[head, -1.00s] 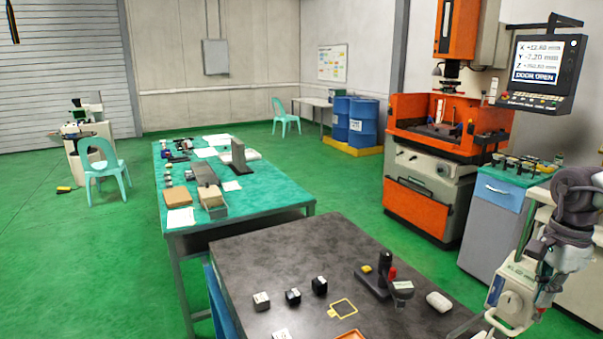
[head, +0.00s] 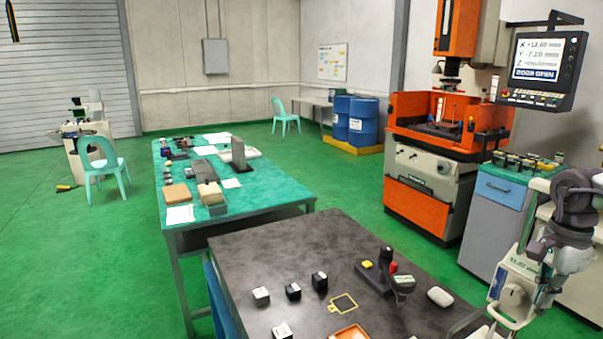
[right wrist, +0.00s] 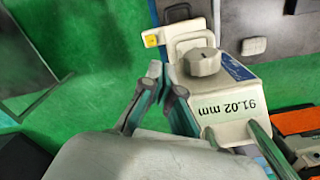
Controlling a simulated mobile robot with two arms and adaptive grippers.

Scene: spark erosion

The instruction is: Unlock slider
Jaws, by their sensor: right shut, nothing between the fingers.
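A pale box-shaped slider unit (right wrist: 238,98) with a "91.02 mm" marking fills the middle of the right wrist view. A round grey knob (right wrist: 203,62) sits on it, with loop-shaped parts and a yellow spot beyond. The slider unit also shows at the right edge of the dark table in the head view (head: 511,292). My right gripper (right wrist: 165,82) is shut and empty, with its fingers close beside the unit, left of the knob in the wrist view. Whether they touch it cannot be told. In the head view, the right gripper (head: 543,296) partly overlaps the unit. My left gripper is out of view.
The dark table (head: 270,245) holds several small blocks, a yellow frame (head: 343,303), a black stand (head: 375,278) and a white rounded object (head: 440,296). A blue-grey cabinet (head: 492,225) stands behind the arm. A green-topped bench (head: 270,190) is farther left.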

